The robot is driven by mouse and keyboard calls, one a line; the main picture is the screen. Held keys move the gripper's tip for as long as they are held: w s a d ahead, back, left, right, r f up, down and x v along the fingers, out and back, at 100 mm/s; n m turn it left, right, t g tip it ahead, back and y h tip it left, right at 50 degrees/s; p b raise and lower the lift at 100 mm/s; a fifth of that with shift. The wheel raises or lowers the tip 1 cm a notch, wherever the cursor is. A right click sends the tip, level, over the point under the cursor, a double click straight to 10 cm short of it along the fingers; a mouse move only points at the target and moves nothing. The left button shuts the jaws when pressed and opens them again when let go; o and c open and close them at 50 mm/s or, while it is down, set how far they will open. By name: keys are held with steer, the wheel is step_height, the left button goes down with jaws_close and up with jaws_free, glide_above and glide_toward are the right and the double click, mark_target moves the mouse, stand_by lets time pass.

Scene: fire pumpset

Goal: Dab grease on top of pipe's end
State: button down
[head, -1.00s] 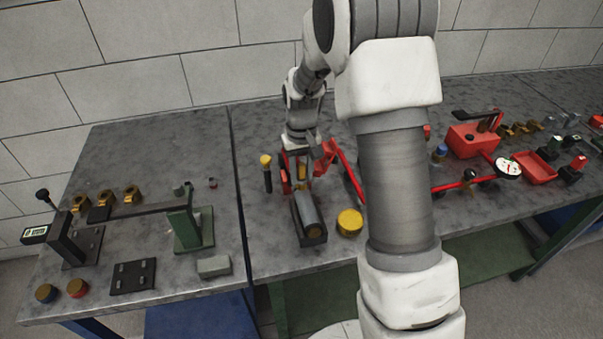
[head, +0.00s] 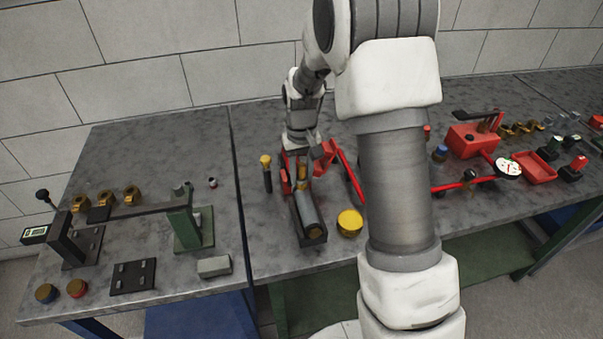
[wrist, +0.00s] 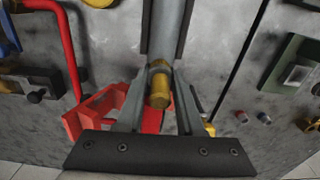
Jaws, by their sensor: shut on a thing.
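In the wrist view the pipe (wrist: 167,32) runs up from between my fingers. My gripper (head: 302,178) is above the pipe's far end, pointing down. In the wrist view my gripper (wrist: 158,78) is shut on a brass-coloured cylinder (wrist: 158,92). I cannot tell whether this cylinder touches the pipe. A round yellow-topped tub (head: 349,222), perhaps the grease, stands right of the holder. No grease is clearly visible on the pipe.
A black stick with a yellow top (head: 266,172) stands just left of my gripper. Red frame parts (head: 347,172) stand close on the right. The left bench holds a green stand (head: 190,228) with a long bar. Bare bench lies left of the holder.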

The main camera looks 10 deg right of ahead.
steer(key=shift+w, duration=0.15)
steer(key=shift+w, duration=1.05)
steer(key=shift+s, duration=0.1)
stand_by(1.9)
steer(key=shift+s, duration=1.1)
steer(key=shift+w, duration=0.1)
stand_by(2.8)
steer(key=shift+w, duration=1.1)
